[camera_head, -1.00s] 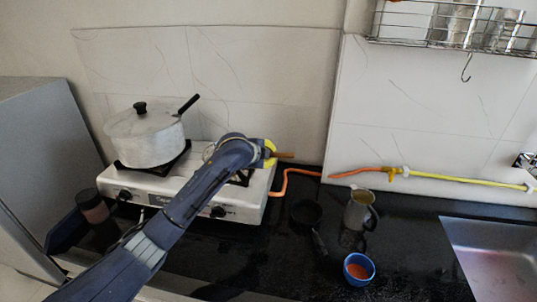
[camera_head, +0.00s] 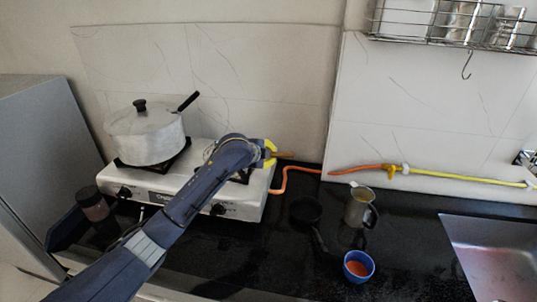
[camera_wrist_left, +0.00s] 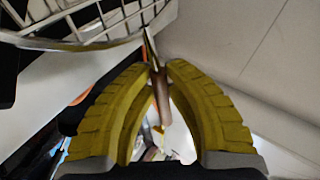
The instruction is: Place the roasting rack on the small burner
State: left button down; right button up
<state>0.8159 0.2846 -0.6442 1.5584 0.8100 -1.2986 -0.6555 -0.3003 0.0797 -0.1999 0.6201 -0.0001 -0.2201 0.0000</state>
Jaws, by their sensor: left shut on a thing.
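The roasting rack (camera_wrist_left: 88,38) shows as a round wire mesh at the top left of the left wrist view. Its brown handle (camera_wrist_left: 161,95) is between the yellow fingers of my left gripper (camera_wrist_left: 157,72), which is shut on it. In the head view my left gripper (camera_head: 268,152) is over the right end of the white stove, and the handle (camera_head: 284,155) sticks out to its right. The rack's mesh is mostly hidden there behind my arm. The right burner's black grate (camera_head: 241,178) shows partly behind the arm. My right gripper is not in view.
A lidded pot (camera_head: 146,137) stands on the left burner of the stove (camera_head: 240,205). An orange hose (camera_head: 286,179) runs from the stove's right side. A black pan (camera_head: 306,211), a metal mug (camera_head: 357,210) and a blue cup (camera_head: 357,267) stand right of the stove, near a sink (camera_head: 500,262).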

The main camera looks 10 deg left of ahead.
pick_arm(q)
jog(key=shift+f, duration=0.5)
dwell(0.3)
jog(key=c, duration=1.3)
grip_release()
